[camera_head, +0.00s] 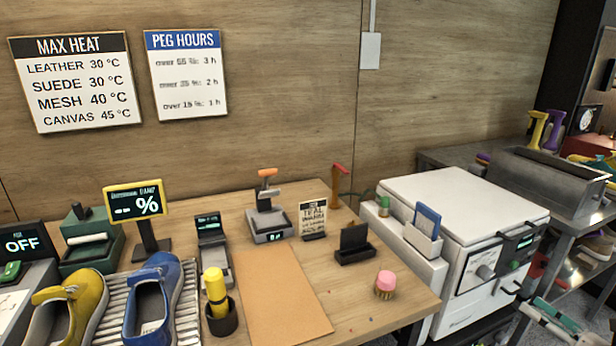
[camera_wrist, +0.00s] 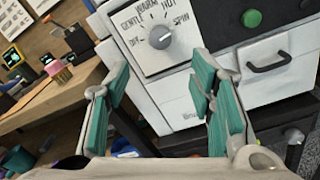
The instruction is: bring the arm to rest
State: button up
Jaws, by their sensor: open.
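My gripper (camera_wrist: 160,100) is open and empty in the wrist view, its two teal-padded fingers spread wide in front of the white washing machine (camera_wrist: 180,75). In the head view, part of my gripper (camera_head: 556,322) shows at the lower right, in front of the lower shelf area and to the right of the washing machine (camera_head: 450,200). Nothing lies between the fingers. The wrist view shows the machine's dial (camera_wrist: 160,37) and black handle (camera_wrist: 268,62) beyond the fingers; whether any finger touches the machine cannot be told.

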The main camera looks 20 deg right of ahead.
jog(key=w+a+r+n+g+y+p, duration=0.1)
jog(key=w+a+r+n+g+y, duration=0.35)
jog(key=a+r+n, duration=0.5)
jog(key=w+a+r+n+g+y+p, duration=0.1)
jog(key=w+a+r+n+g+y, duration=0.4)
jog(key=a, duration=0.7)
jog(key=s+a+r+n+g+h+p, duration=0.1)
jog(key=s+a+r+n+g+h, duration=0.1)
jog(key=a+r+n+g, duration=0.3)
jog(key=s+a+r+n+g+h+p, duration=0.1)
jog(key=s+a+r+n+h, duration=0.2)
jog(key=a, duration=0.4)
jog(key=s+a+r+n+t+h+p, duration=0.1)
jog(key=s+a+r+n+h, duration=0.2)
jog(key=s+n, duration=0.3)
jog(key=s+a+r+n+t+h+p, duration=0.1)
jog(key=s+a+r+n, duration=0.4)
jog(key=n, duration=0.6)
jog(key=s+h+p, duration=0.1)
jog(key=s+h, duration=0.1)
jog(key=shift+s+a+h, duration=0.25)
jog(key=shift+a+h, duration=0.1)
jog(key=shift+a, duration=0.05)
